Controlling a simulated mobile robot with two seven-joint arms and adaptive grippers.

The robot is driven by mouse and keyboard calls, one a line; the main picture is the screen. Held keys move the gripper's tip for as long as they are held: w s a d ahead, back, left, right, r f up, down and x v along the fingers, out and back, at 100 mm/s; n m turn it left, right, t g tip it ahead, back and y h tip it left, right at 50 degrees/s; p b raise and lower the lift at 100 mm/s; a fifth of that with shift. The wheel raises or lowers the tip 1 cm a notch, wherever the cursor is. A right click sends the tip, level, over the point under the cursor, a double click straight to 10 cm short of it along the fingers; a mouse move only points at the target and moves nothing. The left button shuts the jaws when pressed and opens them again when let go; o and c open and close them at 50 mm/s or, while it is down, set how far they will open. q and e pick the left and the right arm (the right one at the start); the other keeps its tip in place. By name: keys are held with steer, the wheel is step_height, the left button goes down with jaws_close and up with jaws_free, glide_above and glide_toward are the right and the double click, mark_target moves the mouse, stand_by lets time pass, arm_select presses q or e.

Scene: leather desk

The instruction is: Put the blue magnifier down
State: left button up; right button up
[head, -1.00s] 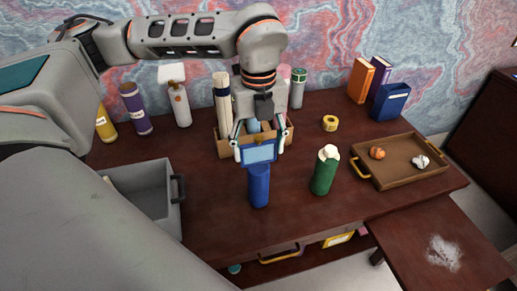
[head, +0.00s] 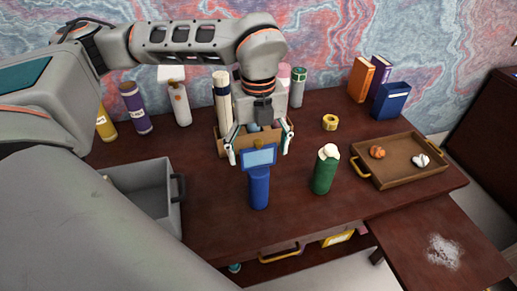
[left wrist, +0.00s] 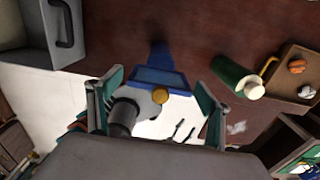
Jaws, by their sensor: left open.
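The blue magnifier (head: 259,188) appears to stand upright on the dark desk (head: 215,205), with its rectangular pale-blue head at the top and its blue body below. My left gripper (head: 259,144) is open around the head, with one finger on each side and a gap visible between each finger and the magnifier. In the left wrist view the magnifier (left wrist: 158,76) shows between the spread fingers of the left gripper (left wrist: 155,97), with a yellow knob at its near edge. My right gripper is in neither view.
A green bottle (head: 324,172) stands just right of the magnifier. A wooden box (head: 222,147) is behind it, and a grey bin (head: 150,190) with a handle is at left. A brown tray (head: 400,178) lies at right. Several bottles line the back.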

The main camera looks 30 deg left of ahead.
arm_select(q)
step_height(320, 180, up, 12)
steer(key=shift+r+b, duration=0.1)
steer(key=shift+b, duration=0.5)
